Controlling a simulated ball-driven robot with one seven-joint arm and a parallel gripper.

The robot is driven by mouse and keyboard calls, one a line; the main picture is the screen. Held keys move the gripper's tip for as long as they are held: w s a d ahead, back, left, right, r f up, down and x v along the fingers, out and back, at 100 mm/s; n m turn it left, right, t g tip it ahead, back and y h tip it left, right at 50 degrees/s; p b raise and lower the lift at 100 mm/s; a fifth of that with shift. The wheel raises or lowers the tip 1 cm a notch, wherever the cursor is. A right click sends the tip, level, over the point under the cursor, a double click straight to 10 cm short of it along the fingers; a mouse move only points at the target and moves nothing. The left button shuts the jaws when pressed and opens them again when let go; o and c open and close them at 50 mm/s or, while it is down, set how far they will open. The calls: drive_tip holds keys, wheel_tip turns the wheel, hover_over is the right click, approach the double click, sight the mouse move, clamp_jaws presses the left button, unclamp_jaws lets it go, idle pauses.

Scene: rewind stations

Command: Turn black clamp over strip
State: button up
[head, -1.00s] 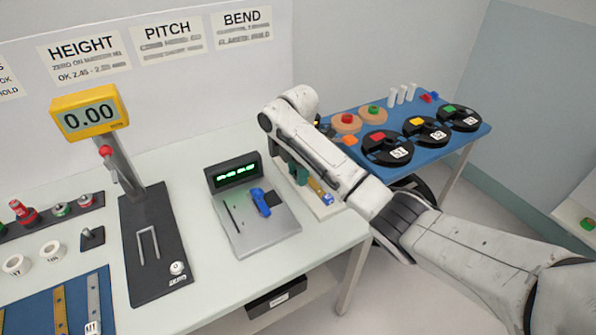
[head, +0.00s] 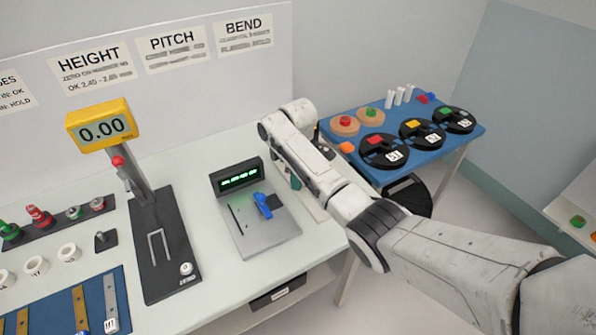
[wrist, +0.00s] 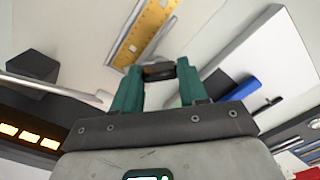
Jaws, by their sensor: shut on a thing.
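In the wrist view my gripper (wrist: 160,72) has its two green fingers shut on a small black piece, which looks like the black clamp (wrist: 158,70). A yellow strip (wrist: 142,32) with holes lies just beyond the fingertips, with a grey bar along its side. I cannot tell whether the clamp touches the strip or lies over it. In the head view my arm hides the strip and most of the gripper; only a bit of green finger (head: 295,182) shows.
A grey bend gauge (head: 262,228) with a blue handle (head: 263,205) and green display stands left of my gripper. The height gauge (head: 160,245) is farther left. A blue table (head: 455,150) with black reels (head: 384,150) stands behind my arm.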

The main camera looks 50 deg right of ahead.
drive_tip(key=m+p, duration=0.1)
drive_tip(key=m, duration=0.3)
drive_tip(key=shift+r+m+p, duration=0.1)
drive_tip(key=shift+m+p, duration=0.2)
drive_tip(key=shift+p, duration=0.1)
drive_tip(key=m+p, duration=0.1)
drive_tip(key=m, duration=0.3)
drive_tip(key=shift+m, duration=0.4)
drive_tip(key=shift+w, duration=0.1)
drive_tip(key=o, duration=1.1)
drive_tip(key=shift+c, duration=0.2)
wheel_tip(320, 180, up, 11)
drive_tip(key=shift+b, duration=0.4)
drive_tip(key=shift+f, duration=0.2)
